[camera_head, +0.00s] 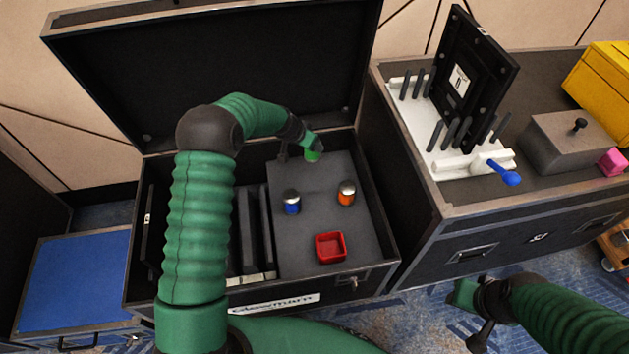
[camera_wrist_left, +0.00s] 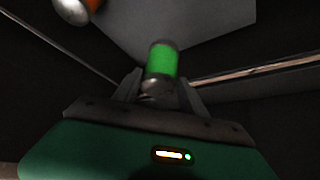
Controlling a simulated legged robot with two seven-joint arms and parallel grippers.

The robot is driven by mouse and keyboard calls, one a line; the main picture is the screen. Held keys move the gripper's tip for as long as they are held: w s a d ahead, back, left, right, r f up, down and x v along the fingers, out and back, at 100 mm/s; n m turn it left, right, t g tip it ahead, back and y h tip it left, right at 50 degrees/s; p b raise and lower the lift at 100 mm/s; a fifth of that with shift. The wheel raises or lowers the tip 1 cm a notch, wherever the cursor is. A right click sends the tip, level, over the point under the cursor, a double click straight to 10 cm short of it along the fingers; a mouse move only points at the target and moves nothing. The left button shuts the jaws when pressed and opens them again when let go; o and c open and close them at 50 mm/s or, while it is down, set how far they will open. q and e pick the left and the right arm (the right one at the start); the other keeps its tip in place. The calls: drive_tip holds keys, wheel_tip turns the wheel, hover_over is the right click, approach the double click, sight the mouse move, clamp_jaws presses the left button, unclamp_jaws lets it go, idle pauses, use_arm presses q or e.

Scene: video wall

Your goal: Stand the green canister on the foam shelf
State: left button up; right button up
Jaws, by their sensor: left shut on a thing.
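The green canister (camera_head: 313,156) is held by my left gripper (camera_head: 298,150) over the far part of the grey foam shelf (camera_head: 315,215) in the open black case. In the left wrist view, the green canister (camera_wrist_left: 162,62) sits between the two fingers of my left gripper (camera_wrist_left: 160,90), its metal end toward the palm. The foam shelf (camera_wrist_left: 175,18) shows beyond it. I cannot tell whether the canister touches the shelf. My right gripper (camera_head: 472,312) hangs above the carpet at the lower right; its finger opening is unclear.
A blue canister (camera_head: 292,203), an orange canister (camera_head: 346,193) and a red tray (camera_head: 331,247) stand on the shelf. Dark slots lie left of it. The raised case lid (camera_head: 220,70) is behind. A second case (camera_head: 480,225) with a black panel (camera_head: 470,75) stands right.

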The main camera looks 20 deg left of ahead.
sight(308, 159)
use_arm(q)
wheel_tip(308, 159, down, 9)
drive_tip(key=b, duration=0.3)
drive_tip(key=shift+r, duration=0.1)
clamp_jaws()
drive_tip(key=o, duration=1.5)
unclamp_jaws()
drive_tip(key=shift+s+r, duration=0.15)
drive_tip(key=shift+r, duration=0.15)
drive_tip(key=p+v, duration=0.4)
drive_tip(key=v, duration=0.7)
drive_tip(key=s+d+r+n+g, duration=0.1)
drive_tip(key=s+d, duration=0.4)
drive_tip(key=s, duration=0.8)
drive_tip(key=s+d+r+n+g+y, duration=0.1)
drive_tip(key=s+d+r, duration=0.5)
drive_tip(key=s, duration=0.8)
drive_tip(key=shift+s+g, duration=0.3)
drive_tip(key=shift+g, duration=0.6)
